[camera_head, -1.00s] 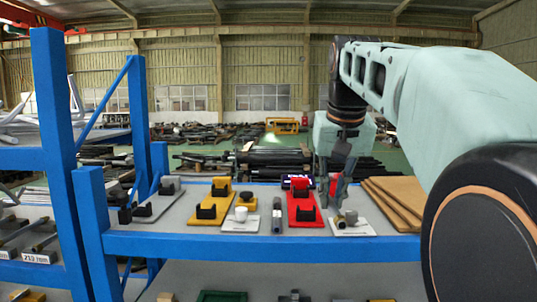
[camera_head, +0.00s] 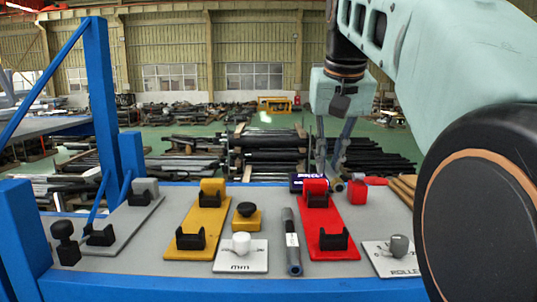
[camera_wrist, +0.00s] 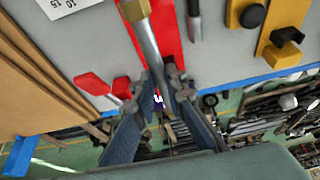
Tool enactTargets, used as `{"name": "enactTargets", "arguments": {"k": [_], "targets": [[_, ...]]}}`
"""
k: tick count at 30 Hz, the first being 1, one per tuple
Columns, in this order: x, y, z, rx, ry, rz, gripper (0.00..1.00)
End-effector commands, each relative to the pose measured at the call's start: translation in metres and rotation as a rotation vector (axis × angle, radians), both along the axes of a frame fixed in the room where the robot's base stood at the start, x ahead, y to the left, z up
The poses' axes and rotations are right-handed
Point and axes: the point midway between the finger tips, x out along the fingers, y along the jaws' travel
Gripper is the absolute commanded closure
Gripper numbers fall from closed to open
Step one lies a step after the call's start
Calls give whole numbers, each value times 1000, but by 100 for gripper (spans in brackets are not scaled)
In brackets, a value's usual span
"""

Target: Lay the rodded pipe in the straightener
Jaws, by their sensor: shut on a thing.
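My gripper (camera_head: 331,172) is shut on a thin grey pipe with a brass-coloured end, above the back of the bench. In the wrist view, the pipe (camera_wrist: 148,48) runs up from between my fingertips (camera_wrist: 157,97), over the red stand (camera_wrist: 166,35). In the head view, only a short end of the pipe (camera_head: 338,186) shows, beside the red stand (camera_head: 327,223). A gap between pipe and stand cannot be judged. The red stand has a black cradle in front and a red block behind. Its black cradle is empty. No stand carries a readable straightener label.
A yellow stand (camera_head: 195,222) and a grey stand (camera_head: 130,222) are to the left. A labelled grey tube (camera_head: 293,255) lies left of the red stand. A white plate with a grey knob (camera_head: 398,246) is at right. Brown boards (camera_wrist: 32,85) lie beyond it.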

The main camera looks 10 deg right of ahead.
Motion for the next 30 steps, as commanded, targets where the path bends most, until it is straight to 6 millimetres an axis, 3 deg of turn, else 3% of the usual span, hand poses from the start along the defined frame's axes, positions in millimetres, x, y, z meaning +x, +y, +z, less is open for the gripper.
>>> {"name": "enactTargets", "arguments": {"k": [13, 30], "targets": [[-2, 1, 1, 0, -2, 1, 100], [-2, 1, -49, -1, -1, 1, 100]]}}
